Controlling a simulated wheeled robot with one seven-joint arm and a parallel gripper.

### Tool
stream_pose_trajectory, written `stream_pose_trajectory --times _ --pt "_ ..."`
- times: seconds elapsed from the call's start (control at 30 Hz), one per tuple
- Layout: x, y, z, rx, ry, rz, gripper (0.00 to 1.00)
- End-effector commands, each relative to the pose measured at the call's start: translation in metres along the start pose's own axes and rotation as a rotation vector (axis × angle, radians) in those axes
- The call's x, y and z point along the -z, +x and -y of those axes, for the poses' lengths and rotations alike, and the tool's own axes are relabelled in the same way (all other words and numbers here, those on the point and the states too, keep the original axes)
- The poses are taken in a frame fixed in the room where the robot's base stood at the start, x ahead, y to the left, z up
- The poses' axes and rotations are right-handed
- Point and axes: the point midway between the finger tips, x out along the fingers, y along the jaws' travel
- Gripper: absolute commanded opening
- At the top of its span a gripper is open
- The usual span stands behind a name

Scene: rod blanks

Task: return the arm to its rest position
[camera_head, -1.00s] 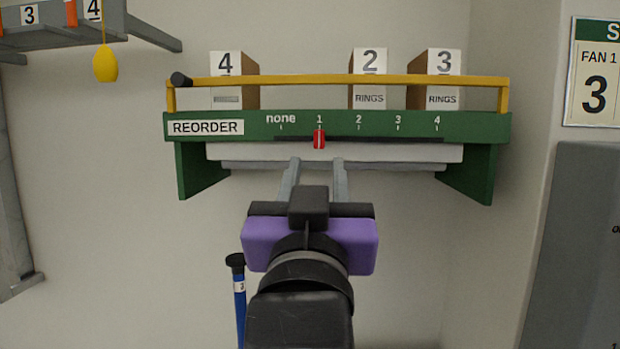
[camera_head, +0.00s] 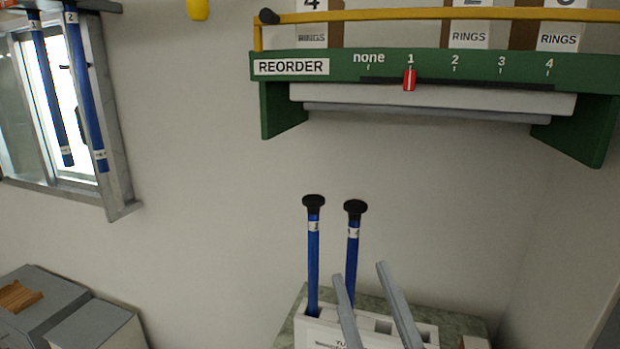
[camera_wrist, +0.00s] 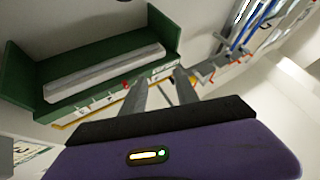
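My gripper (camera_head: 362,272) shows at the bottom of the head view as two grey fingers, spread apart with nothing between them. They appear in front of the white rod holder, below the green reorder shelf (camera_head: 350,63). In the wrist view my gripper (camera_wrist: 158,82) also has its fingers apart and empty, with the green shelf to the left. The red slider (camera_head: 409,80) on the shelf stands at 1. The rest of my arm is out of the head view.
Two blue rods with black caps (camera_head: 313,255) (camera_head: 352,250) stand in the white holder (camera_head: 318,328) on a counter. More blue rods (camera_head: 85,95) hang by a window at the left. Grey boxes (camera_head: 75,320) sit at the lower left. The wall between is clear.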

Motion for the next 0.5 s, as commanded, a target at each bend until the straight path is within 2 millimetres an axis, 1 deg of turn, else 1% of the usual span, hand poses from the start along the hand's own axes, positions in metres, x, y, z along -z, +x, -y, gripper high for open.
stream_pose_trajectory --times 0.03,0.17,0.2,0.27,0.3,0.37,0.5 --pt "-0.015 -0.019 0.0 0.013 0.005 0.03 0.36" --pt "-0.04 -0.065 -0.003 0.036 0.033 0.087 0.36" --pt "-0.047 -0.079 -0.004 0.039 0.043 0.106 0.36" --pt "-0.056 -0.101 -0.006 0.043 0.058 0.138 0.36" --pt "-0.062 -0.116 -0.008 0.043 0.069 0.161 0.36" --pt "-0.07 -0.138 -0.011 0.041 0.084 0.195 0.36" --pt "-0.084 -0.19 -0.018 0.024 0.122 0.283 0.36"
